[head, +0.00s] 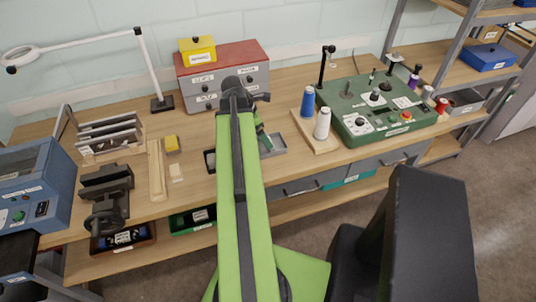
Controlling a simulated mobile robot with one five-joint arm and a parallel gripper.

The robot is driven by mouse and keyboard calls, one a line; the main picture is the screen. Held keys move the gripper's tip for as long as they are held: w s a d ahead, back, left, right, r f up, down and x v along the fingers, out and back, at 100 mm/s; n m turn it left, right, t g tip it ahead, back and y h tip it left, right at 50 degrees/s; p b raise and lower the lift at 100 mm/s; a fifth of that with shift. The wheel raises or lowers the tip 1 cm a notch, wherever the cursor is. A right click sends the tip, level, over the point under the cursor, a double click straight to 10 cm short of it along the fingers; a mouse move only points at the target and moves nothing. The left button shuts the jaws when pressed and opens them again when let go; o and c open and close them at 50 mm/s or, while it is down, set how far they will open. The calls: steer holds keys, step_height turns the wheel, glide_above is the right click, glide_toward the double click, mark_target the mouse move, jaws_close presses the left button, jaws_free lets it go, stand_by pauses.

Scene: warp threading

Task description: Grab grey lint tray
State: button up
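A shallow grey tray (279,146) lies on the wooden workbench, just right of my green arm. A dark-rimmed piece (209,161) shows just left of the arm; I cannot tell whether it belongs to the same tray. A green-handled item (263,137) lies at the grey tray's left end, partly behind the arm. The dark end of my arm with my gripper (259,97) is above the back of the bench, in front of the drawer unit. The arm's own links hide most of the gripper, so its fingers cannot be made out.
A red-topped drawer unit (222,72) with a yellow box (197,50) stands at the back. Thread spools (322,123) and a green machine (380,108) are to the right. A vise (106,190), a slotted rack (108,136) and a lamp (148,70) stand left.

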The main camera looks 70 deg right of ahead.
steer(key=shift+x, duration=0.9)
steer(key=b+x, duration=0.5)
steer(key=shift+w+f, duration=0.1)
steer(key=shift+f, duration=0.1)
steer(key=shift+r, duration=0.2)
steer(key=c, duration=1.1)
